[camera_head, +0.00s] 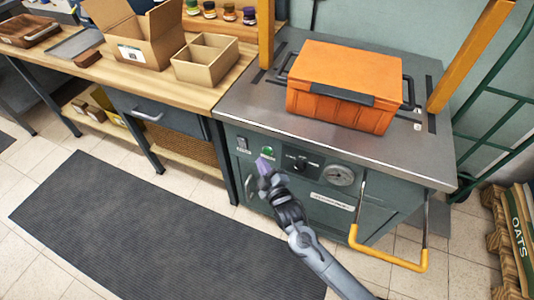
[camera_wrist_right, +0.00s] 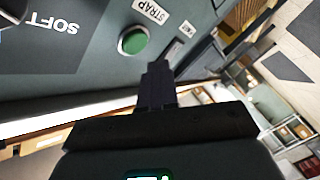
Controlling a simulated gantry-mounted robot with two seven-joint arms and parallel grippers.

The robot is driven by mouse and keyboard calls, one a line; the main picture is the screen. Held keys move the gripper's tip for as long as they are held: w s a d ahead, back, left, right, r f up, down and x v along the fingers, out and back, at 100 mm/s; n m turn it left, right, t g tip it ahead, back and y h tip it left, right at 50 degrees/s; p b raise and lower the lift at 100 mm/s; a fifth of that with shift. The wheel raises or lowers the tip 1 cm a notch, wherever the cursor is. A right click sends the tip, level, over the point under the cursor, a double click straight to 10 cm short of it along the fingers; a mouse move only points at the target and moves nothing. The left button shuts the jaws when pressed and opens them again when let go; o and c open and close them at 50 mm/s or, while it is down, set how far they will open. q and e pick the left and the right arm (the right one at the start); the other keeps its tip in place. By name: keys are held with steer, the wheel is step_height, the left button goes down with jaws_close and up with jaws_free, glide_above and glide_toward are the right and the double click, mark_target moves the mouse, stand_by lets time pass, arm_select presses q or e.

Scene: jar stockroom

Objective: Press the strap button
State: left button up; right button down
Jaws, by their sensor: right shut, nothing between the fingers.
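The strap button is a round green button (camera_head: 267,152) on the front panel of the grey-green machine (camera_head: 400,184). In the right wrist view the green button (camera_wrist_right: 133,40) sits beside a white label reading STRAP (camera_wrist_right: 151,11). My right gripper (camera_head: 263,167) is shut and empty, its purple-tinted tip just below the button in the head view. In the right wrist view the dark fingers (camera_wrist_right: 158,70) lie close beside the button; I cannot tell whether they touch the panel. My left gripper is not in view.
A black knob (camera_head: 299,164), a gauge (camera_head: 340,175) and a switch (camera_head: 242,144) share the panel. An orange crate (camera_head: 340,110) sits on the machine top between yellow posts. A yellow handle (camera_head: 388,258) juts out at right. A dark mat (camera_head: 150,230) covers the floor.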

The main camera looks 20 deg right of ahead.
mark_target(267, 151)
steer(key=shift+w+d, duration=0.45)
steer(key=shift+d, duration=0.05)
stand_by(0.3)
stand_by(0.7)
stand_by(0.7)
steer(key=shift+d, duration=0.1)
steer(key=shift+w+d, duration=0.25)
steer(key=shift+w, duration=0.05)
stand_by(0.3)
